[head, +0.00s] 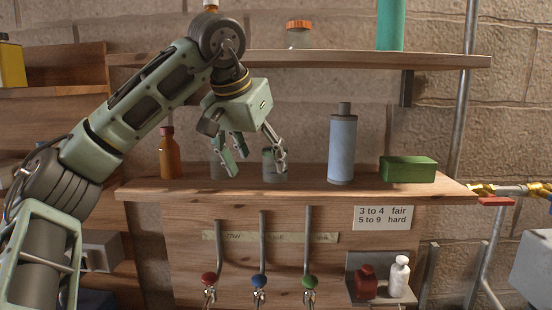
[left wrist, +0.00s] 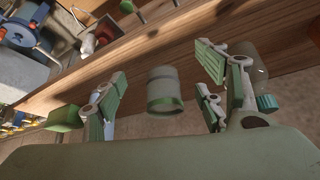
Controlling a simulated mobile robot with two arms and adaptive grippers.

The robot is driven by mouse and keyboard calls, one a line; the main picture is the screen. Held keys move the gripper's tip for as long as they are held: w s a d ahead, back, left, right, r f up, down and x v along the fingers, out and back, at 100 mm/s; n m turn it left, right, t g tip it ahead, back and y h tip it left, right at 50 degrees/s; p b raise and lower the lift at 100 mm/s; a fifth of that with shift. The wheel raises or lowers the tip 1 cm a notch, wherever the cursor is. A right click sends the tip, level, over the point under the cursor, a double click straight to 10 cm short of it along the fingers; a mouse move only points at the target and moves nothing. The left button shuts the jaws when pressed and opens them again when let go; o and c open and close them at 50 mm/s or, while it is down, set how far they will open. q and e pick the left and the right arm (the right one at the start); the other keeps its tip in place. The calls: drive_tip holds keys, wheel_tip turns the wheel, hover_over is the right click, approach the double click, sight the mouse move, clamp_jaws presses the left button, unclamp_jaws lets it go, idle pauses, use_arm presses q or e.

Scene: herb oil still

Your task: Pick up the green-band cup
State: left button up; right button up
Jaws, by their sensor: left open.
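The green-band cup (head: 269,168), a small grey cup, stands on the wooden shelf; a finger partly covers its right side. In the left wrist view the cup (left wrist: 164,88) shows its green band and lies between the spread fingers, with gaps on both sides. My left gripper (head: 257,157) is open, pointing down at the cup from above the shelf; its fingers also show in the left wrist view (left wrist: 163,80). I cannot tell whether any finger touches the cup. My right gripper is not in view.
A blue-grey bottle (head: 342,150) and a green box (head: 408,169) stand right. An upper shelf (head: 400,61) runs above. Hooked rods with coloured knobs (head: 261,281) hang below.

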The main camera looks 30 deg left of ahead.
sight(270, 169)
use_arm(q)
drive_tip(key=w, duration=0.3)
drive_tip(key=shift+a+p, duration=0.25)
drive_tip(key=shift+p, duration=0.1)
drive_tip(key=shift+w+f, duration=0.15)
drive_tip(key=shift+w, duration=0.15)
drive_tip(key=w, duration=0.1)
drive_tip(key=w+p, duration=0.1)
drive_tip(key=p, duration=0.1)
drive_tip(key=shift+w+a+r, duration=0.3)
drive_tip(key=shift+w, duration=0.1)
drive_tip(key=x, duration=0.3)
drive_tip(key=shift+w+f+p, duration=0.2)
drive_tip(key=shift+w+p, duration=0.1)
drive_tip(key=shift+f, duration=0.15)
drive_tip(key=shift+s+a, duration=0.1)
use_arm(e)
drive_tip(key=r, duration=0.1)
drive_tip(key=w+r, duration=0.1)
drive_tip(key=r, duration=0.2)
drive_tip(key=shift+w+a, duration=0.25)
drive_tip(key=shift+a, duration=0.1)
use_arm(q)
drive_tip(key=c, duration=1.2)
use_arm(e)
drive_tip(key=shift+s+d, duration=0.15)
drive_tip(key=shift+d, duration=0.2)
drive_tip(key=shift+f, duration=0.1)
